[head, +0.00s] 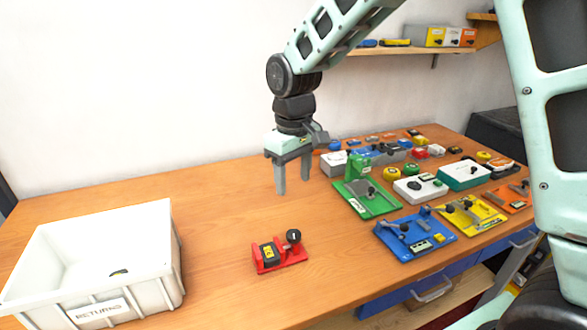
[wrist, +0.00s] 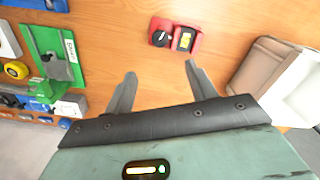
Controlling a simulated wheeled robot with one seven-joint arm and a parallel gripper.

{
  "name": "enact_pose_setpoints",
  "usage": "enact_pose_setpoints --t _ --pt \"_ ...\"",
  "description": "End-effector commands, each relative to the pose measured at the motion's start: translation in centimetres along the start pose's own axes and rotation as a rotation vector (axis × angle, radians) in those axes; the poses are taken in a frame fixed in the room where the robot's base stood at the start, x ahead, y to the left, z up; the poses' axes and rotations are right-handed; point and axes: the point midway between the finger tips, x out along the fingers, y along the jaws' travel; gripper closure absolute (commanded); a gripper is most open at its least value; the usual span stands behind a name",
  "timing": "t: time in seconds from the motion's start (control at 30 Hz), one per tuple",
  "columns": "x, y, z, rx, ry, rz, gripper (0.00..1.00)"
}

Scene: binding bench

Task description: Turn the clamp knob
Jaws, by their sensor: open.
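A small red clamp (head: 281,261) sits on the wooden bench in the head view, with a black block bearing a yellow label (head: 268,252) in it. Its black round knob (head: 293,236) is on its right side and carries a pale mark. My gripper (head: 294,191) is open and empty, above the bench and apart from the clamp. In the wrist view the red clamp (wrist: 189,38) is at top centre, beyond my fingertips (wrist: 160,70), and its black knob (wrist: 161,40) is on its left side. Nothing hides the knob.
A white bin marked RETURNS (head: 100,309) stands at the left with a small dark item inside. Green (head: 367,207), blue (head: 415,247) and yellow fixtures (head: 470,226) and several small boxes fill the right side. The wood around the clamp is clear. A wall shelf (head: 400,50) is above.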

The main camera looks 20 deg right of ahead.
Motion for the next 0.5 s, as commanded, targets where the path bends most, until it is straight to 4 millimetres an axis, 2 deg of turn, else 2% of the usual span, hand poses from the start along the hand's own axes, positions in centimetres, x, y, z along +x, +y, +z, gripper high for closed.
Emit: enact_pose_setpoints --t 0.1,0.2,0.5 --pt "-1.4 0.0 0.0 0.000 0.001 0.000 0.44" --pt "-2.0 0.0 0.0 0.000 0.001 0.000 0.44" --pt "-2.2 0.0 0.0 0.000 -0.001 0.000 0.44"
